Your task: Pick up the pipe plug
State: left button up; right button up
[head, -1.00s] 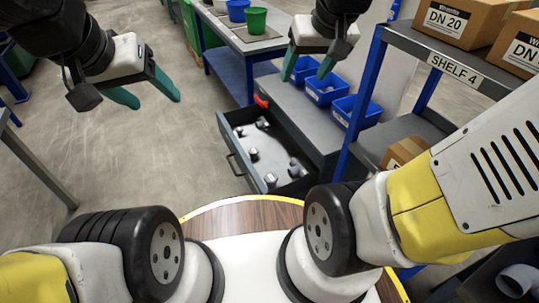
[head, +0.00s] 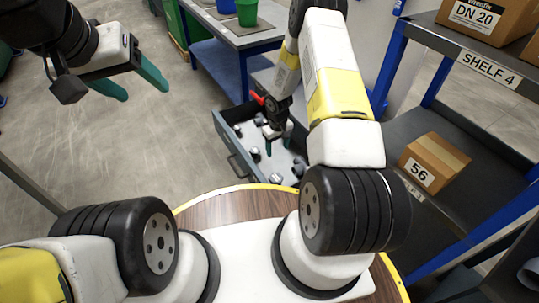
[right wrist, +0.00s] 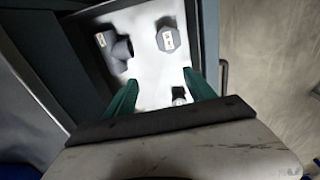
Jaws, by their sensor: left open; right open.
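My right gripper (head: 277,140) is open and reaches down into the open drawer (head: 229,153). In the right wrist view its two green fingers (right wrist: 159,80) stand apart with nothing gripped. A small grey fitting with a pale label (right wrist: 178,95) lies near the right finger, partly cut off by the gripper body. A grey hexagonal fitting (right wrist: 167,37) with a label lies beyond the fingertips. A grey tee-shaped fitting (right wrist: 115,48) lies to its left. I cannot tell for sure which one is the pipe plug. My left gripper (head: 146,88) is open and empty above the floor.
The drawer walls stand close around my right gripper. A table with green (head: 247,12) and blue cups is behind. Shelf 4 (head: 488,68) with cardboard boxes (head: 434,163) stands at the right. The floor at the left is clear.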

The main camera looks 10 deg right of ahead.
aim_at(276, 178)
jog(key=shift+n+g, duration=0.3)
jog(key=s+f, duration=0.1)
jog(key=f, duration=0.4)
jog(key=s+f, duration=0.1)
jog(key=f, duration=0.4)
jog(key=s+a+f, duration=0.1)
jog(key=f, duration=0.4)
jog(key=shift+s+f, duration=0.15)
jog(key=shift+s, duration=0.15)
jog(key=shift+f, duration=0.35)
jog(key=c, duration=1.3)
